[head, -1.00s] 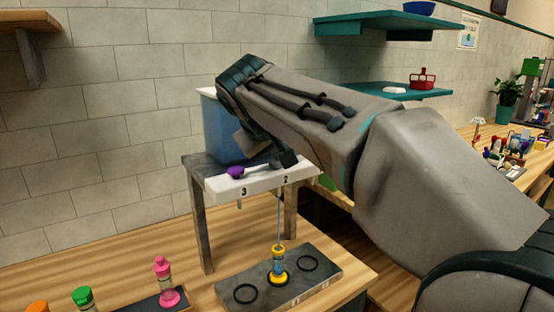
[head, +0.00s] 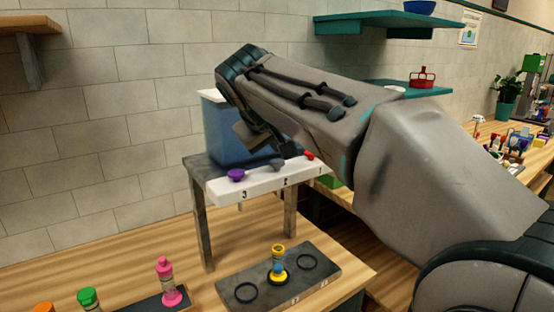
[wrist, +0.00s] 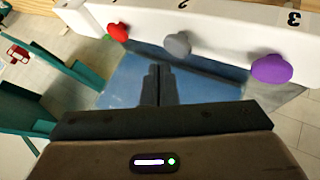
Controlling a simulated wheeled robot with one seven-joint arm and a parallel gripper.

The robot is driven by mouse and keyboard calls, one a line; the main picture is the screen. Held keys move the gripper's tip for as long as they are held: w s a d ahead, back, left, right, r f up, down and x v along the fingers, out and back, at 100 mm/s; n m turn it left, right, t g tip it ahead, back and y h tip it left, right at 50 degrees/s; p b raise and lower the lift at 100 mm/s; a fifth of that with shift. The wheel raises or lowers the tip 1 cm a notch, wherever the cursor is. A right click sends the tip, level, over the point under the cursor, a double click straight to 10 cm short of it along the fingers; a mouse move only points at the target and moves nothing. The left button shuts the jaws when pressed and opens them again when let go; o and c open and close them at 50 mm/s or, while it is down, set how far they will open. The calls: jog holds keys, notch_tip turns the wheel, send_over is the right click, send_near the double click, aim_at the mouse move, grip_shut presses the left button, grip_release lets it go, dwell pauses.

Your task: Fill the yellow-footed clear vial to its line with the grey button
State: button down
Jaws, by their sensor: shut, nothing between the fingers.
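The yellow-footed clear vial (head: 278,265) stands upright at the middle ring of a dark tray (head: 235,297) below the dispenser shelf. It has a yellow top, and some blue shows inside; its level against the line is too small to tell. The grey button (head: 277,163) sits on the white dispenser front (head: 270,186) above the number 2. It also shows in the wrist view (wrist: 177,44). My gripper (head: 290,151) is shut and empty, just above and apart from the grey button; in the wrist view its fingers (wrist: 158,84) point toward it. No stream falls from the spout.
A purple button (head: 236,175) and a red button (head: 308,156) flank the grey one. A blue tank (head: 222,130) stands behind them. Pink (head: 165,280), green (head: 89,299) and orange (head: 44,307) topped vials stand at the lower left. Empty rings flank the clear vial.

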aim_at(279, 165)
jog(key=shift+r+p, duration=1.85)
jog(key=shift+r, duration=0.5)
jog(key=shift+f, duration=0.1)
dwell(1.5)
jog(key=shift+d+f+m+g+y+p, duration=0.1)
jog(key=shift+d+m+g+y+p, duration=0.05)
jog(key=shift+m+g+y+p, duration=0.2)
jog(key=shift+s+d+f+m+g+y+p, duration=0.1)
jog(key=shift+s+d+m+g+y+p, duration=0.1)
jog(key=shift+m+g+y+p, duration=0.4)
jog(key=shift+r+m+y+p, duration=0.2)
jog(key=shift+m+y+p, duration=0.55)
jog(key=shift+y, duration=0.2)
jog(key=r+m+y, duration=0.1)
jog(key=r+m+y+p, duration=0.1)
jog(key=y, duration=0.1)
jog(key=r+m+y+p, duration=0.1)
jog(key=r, duration=0.1)
jog(key=shift+w+d+m, duration=0.1)
jog(key=shift+w+m, duration=0.15)
jog(key=shift+m, duration=0.15)
jog(key=shift+f, duration=0.15)
